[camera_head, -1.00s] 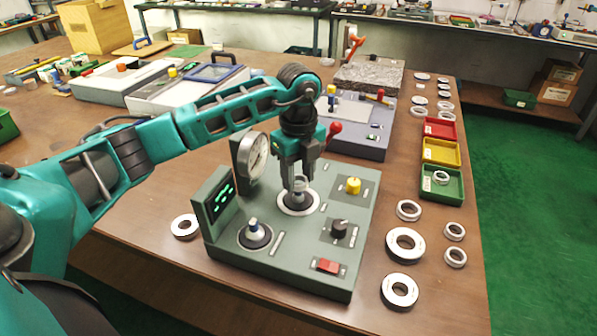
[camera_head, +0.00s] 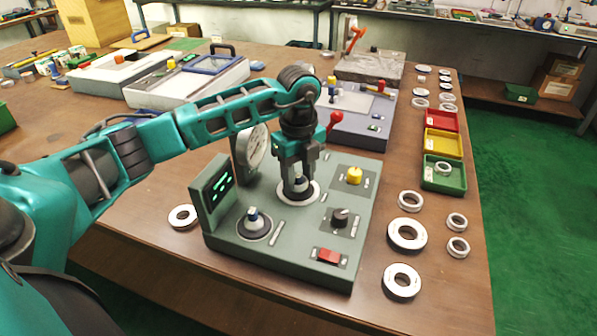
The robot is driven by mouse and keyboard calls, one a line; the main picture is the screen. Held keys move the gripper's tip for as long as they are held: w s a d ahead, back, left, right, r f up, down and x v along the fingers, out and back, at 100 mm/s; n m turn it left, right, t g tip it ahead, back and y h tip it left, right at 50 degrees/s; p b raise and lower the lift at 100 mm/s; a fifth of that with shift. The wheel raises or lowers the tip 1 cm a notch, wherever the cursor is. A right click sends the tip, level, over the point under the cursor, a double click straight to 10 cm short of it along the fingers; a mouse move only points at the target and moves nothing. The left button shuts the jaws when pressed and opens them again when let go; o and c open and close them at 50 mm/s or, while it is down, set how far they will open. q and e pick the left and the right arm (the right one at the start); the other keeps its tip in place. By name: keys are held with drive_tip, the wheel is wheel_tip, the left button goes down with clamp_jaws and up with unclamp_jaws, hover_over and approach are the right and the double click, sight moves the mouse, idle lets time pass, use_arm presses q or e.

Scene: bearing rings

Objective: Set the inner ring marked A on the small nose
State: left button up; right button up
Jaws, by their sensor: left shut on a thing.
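My left gripper (camera_head: 297,188) points straight down over the rear nose of the green gauge station (camera_head: 310,250). It is shut on a small ring, which its fingers mostly hide; no letter A is readable. The fingertips are at the nose, just above the pale round flange (camera_head: 284,195) at its foot. I cannot tell whether the ring is around the nose or still above it. My right gripper is not in view.
The station carries a dial gauge (camera_head: 252,150), a green-lit display (camera_head: 217,189), a yellow knob (camera_head: 354,175), a black knob (camera_head: 340,217) and a red switch (camera_head: 329,256). Several loose rings lie to the right, near red, yellow and green trays (camera_head: 461,187). One ring (camera_head: 183,217) lies left.

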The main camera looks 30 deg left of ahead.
use_arm(q)
drive_tip(key=shift+f, duration=0.45)
drive_tip(key=o, duration=1.1)
drive_tip(key=shift+o, duration=0.2)
wheel_tip(320, 180, up, 13)
drive_tip(key=shift+d, duration=0.1)
